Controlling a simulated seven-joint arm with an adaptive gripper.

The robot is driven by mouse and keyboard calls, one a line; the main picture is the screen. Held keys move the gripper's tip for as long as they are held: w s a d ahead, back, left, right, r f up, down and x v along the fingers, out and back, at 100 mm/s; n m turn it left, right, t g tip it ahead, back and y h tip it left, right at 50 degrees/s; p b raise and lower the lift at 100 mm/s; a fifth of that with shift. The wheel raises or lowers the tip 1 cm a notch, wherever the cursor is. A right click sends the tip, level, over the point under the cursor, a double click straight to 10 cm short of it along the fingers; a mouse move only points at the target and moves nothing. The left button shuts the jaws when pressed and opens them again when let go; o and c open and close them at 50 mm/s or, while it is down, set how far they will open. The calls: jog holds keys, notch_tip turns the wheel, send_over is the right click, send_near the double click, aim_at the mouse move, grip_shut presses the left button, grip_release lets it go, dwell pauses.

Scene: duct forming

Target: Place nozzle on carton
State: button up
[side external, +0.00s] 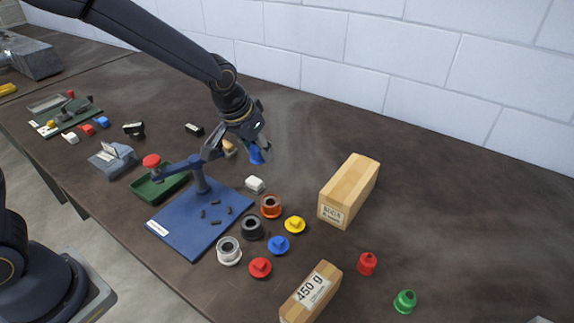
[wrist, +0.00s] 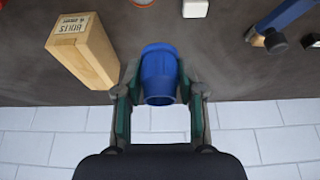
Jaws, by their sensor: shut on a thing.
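My gripper (side external: 254,144) is shut on a blue nozzle (side external: 256,156), above the far part of the table. In the wrist view the nozzle (wrist: 159,72) sits between the two fingers of my gripper (wrist: 160,84), with its round rim toward the camera. A tan, wood-grained carton (side external: 349,188) with a white label stands to the right of my gripper, apart from it. It also shows in the wrist view (wrist: 90,55), left of the nozzle, with "BOLTS" on its label. Its top is bare. A smaller tan block (side external: 311,291) marked "450 g" lies near the front edge.
A blue base with a post (side external: 190,225) and a green tray (side external: 158,188) stand left of my gripper. Several coloured caps and rings lie in front, including a yellow cap (side external: 295,225). Red (side external: 367,264) and green (side external: 405,301) pieces stand at right. A white brick wall bounds the back.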

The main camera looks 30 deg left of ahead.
jog(key=d+r+m+h, duration=0.15)
jog(key=d+r, duration=0.35)
jog(key=d, duration=0.7)
send_near(350, 181)
jog(key=shift+w+d+f+m+y, duration=0.3)
jog(key=shift+w+f+m, duration=0.15)
jog(key=shift+w+f, duration=0.25)
jog(key=shift+w+d+f, duration=0.25)
jog(key=shift+w+f, duration=0.4)
jog(key=shift+f, duration=1.5)
jog(key=shift+f, duration=0.2)
jog(key=o, duration=0.9)
jog(key=shift+o, duration=0.2)
